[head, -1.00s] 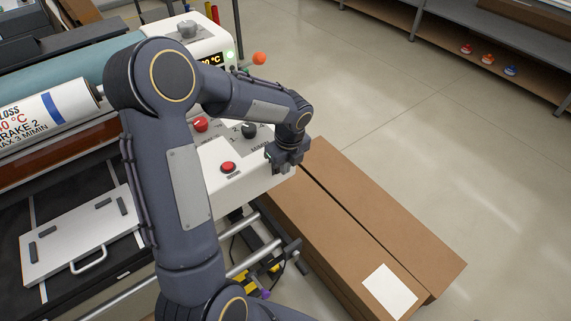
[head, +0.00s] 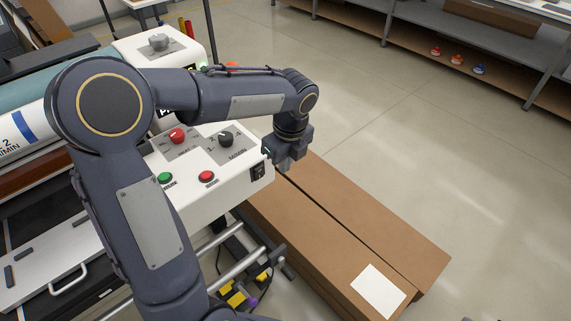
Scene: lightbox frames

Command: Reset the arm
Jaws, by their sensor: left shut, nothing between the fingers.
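My left arm comes in from the lower left and bends across the machine's white control panel. My left gripper (head: 286,162) is shut and empty. It points down just right of the panel's right end, above the cardboard boxes as seen from here. The white control panel (head: 225,187) carries a red knob (head: 177,136), a black knob (head: 226,139), a green button (head: 165,178) and a red button (head: 207,177). A black switch (head: 258,171) sits on its right end, close to the gripper in the picture. My right gripper is not in view.
Long cardboard boxes (head: 350,220) with a white label (head: 378,291) lie right of the machine. A white plate with a handle (head: 50,262) lies at the lower left. A shelf (head: 430,40) stands at the back right. The floor (head: 470,170) between is clear.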

